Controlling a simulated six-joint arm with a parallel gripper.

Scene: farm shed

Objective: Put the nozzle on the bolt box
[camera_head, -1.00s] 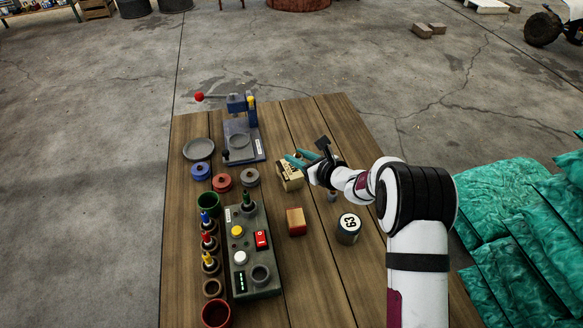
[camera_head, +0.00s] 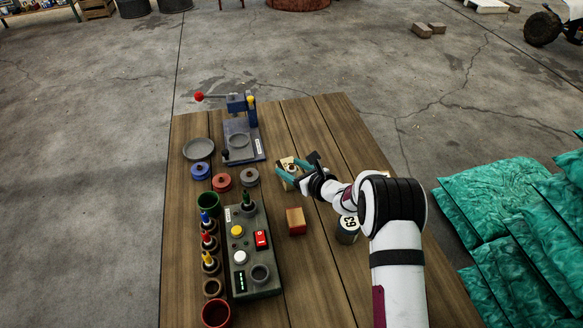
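A small beige box with dark print, which looks like the bolt box (camera_head: 287,162), stands on the wooden table right of the grey ring. My gripper (camera_head: 286,173), with teal fingers, is over the box and hides much of it. The fingers are small here, and I cannot tell whether they touch the box or hold anything. I cannot make out a nozzle with certainty; a small grey piece seen earlier below my gripper is now hidden behind my arm.
A red-and-tan block (camera_head: 296,221) and a can marked 63 (camera_head: 347,230) stand nearer, the can partly behind my arm. Left are a control box (camera_head: 239,277), coloured rings, bottles and cups. A lever press (camera_head: 242,140) and a grey plate (camera_head: 199,149) stand farther back.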

